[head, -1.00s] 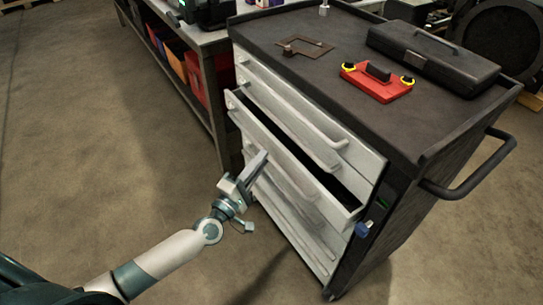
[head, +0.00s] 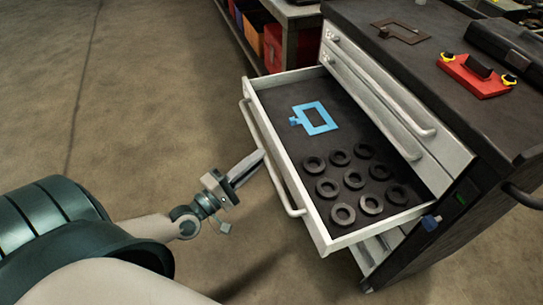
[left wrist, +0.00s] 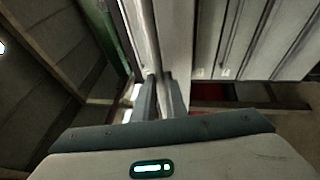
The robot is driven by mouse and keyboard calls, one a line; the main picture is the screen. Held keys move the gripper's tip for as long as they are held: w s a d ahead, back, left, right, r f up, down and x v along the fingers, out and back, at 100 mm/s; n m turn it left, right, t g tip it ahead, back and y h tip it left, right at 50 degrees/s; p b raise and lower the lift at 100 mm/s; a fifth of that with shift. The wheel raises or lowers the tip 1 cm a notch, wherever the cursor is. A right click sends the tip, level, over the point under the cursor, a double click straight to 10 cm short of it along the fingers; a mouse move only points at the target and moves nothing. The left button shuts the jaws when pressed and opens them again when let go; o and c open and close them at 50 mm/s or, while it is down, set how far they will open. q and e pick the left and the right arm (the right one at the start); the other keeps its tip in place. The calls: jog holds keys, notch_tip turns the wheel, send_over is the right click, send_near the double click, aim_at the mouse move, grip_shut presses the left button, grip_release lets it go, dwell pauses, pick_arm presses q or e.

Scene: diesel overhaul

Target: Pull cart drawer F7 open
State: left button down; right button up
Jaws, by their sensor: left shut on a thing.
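A cart drawer (head: 322,243) with a pale front stands far out from the grey cart. I cannot read a label on it. Inside lie a blue square frame-shaped part (head: 319,117) and several dark rings (head: 326,187). My left gripper (head: 262,154) is at the drawer's long bar handle (head: 272,172), shut on it. In the left wrist view the fingers (left wrist: 160,92) close around the handle bar (left wrist: 146,35). My right gripper is not in view.
The cart top (head: 400,62) holds a red part with yellow ends (head: 477,76), a brown flat bracket (head: 400,32) and a black case (head: 510,45). Closed drawers (head: 375,85) sit above the open one. A bench with coloured bins (head: 273,45) stands behind. The floor at left is clear.

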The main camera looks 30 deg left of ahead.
pick_arm(q)
jog(key=shift+s+a, duration=0.3)
jog(key=shift+s, duration=0.1)
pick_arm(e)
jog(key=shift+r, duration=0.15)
pick_arm(q)
jog(key=c, duration=1.8)
grip_release()
